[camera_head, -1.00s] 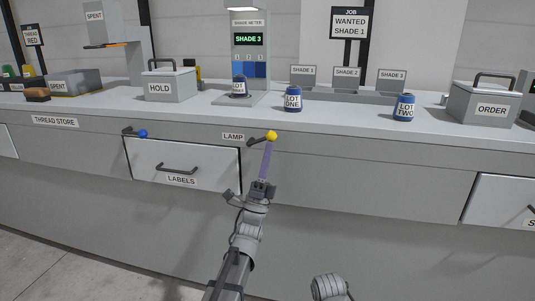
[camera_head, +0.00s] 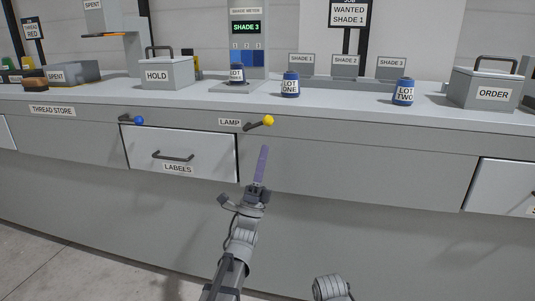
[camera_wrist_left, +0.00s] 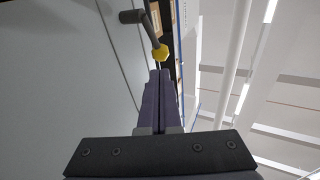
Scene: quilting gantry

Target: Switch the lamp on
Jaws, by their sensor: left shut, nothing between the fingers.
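The lamp lever is a dark arm with a yellow knob (camera_head: 268,121), on the counter front just right of the LAMP label (camera_head: 230,122). The lever points right and slightly up in the head view. My left gripper (camera_head: 263,150) is shut and empty, its purple fingers pointing up, a little below the knob and apart from it. In the left wrist view the yellow knob (camera_wrist_left: 160,53) shows just beyond the shut fingertips (camera_wrist_left: 160,75). At the bottom of the head view is a grey rounded part of mine; my right gripper's fingers do not show.
A blue-knobbed lever (camera_head: 138,120) sits left on the counter front, above the LABELS drawer (camera_head: 205,154). On the counter stand the shade meter (camera_head: 247,50), LOT ONE (camera_head: 290,86), LOT TWO (camera_head: 404,92), the HOLD box (camera_head: 168,75) and the ORDER box (camera_head: 490,92). Space before the counter is free.

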